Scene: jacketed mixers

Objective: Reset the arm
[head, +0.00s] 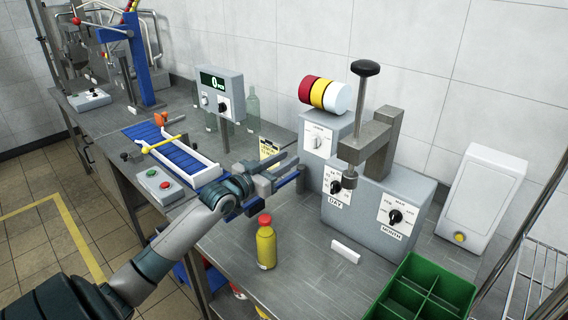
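My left arm (175,245) comes in from the lower left and reaches over the metal bench. My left gripper (291,169) is at its end, above the bench, with its two fingers apart and nothing seen between them. It is behind a yellow bottle with a red cap (266,246) and just right of the end of a blue roller conveyor (180,155). A grey coding machine (375,208) with DAY and MONTH dials stands to the right of the gripper, apart from it. My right gripper is not in view.
A green divided crate (448,289) is at the lower right, with a small white block (345,252) left of it. A button box (161,187) sits by the conveyor. A display box (221,95) and clear bottles (252,106) stand behind. Bare bench lies around the yellow bottle.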

